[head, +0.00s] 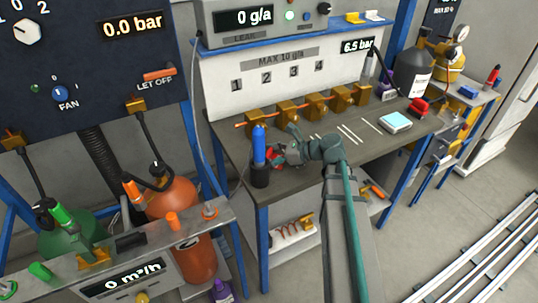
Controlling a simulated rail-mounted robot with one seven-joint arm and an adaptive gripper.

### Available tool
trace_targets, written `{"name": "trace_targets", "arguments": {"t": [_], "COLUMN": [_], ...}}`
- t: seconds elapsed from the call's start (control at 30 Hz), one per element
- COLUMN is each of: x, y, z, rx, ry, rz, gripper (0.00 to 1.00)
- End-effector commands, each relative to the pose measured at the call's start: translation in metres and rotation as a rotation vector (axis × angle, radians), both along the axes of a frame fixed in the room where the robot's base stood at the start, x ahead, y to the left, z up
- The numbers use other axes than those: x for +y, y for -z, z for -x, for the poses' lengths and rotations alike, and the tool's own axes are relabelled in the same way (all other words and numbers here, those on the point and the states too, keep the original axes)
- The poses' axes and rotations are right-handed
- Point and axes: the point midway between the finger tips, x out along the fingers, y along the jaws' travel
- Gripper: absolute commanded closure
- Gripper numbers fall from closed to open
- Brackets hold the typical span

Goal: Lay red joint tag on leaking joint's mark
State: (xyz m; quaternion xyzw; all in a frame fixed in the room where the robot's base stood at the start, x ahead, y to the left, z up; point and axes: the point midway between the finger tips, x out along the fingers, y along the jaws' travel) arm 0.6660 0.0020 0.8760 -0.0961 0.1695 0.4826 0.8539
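My gripper (279,153) is low over the left part of the grey workbench (345,160), just right of a blue bottle-like tool in a dark holder. Something small and red (271,154) shows at its fingers; it may be the red joint tag, but I cannot tell whether it is held. An orange pipe with several brass joints (314,104) runs along the back of the bench, below a board numbered 1 to 4. White line marks (350,134) lie on the bench in front of the joints. My gripper and arm hide part of the bench's left side.
The blue tool (259,146) stands close to my gripper. A pale blue-topped device (395,122), a red object (418,106) and a dark grey bottle (411,72) are at the bench's right. The leak meter (247,18) above reads 0 g/a.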

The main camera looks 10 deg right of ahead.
Motion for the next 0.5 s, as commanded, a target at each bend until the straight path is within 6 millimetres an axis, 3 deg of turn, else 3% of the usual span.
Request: {"name": "trace_targets", "arguments": {"t": [0.33, 0.37, 0.5], "x": [-0.0001, -0.0001, -0.0001], "y": [0.0031, 0.0031, 0.0029], "z": [-0.0001, -0.0001, -0.0001], "rx": [0.001, 0.001, 0.001], "ry": [0.000, 0.000, 0.000], "rz": [0.000, 0.000, 0.000], "gripper": [0.57, 0.26, 0.04]}}
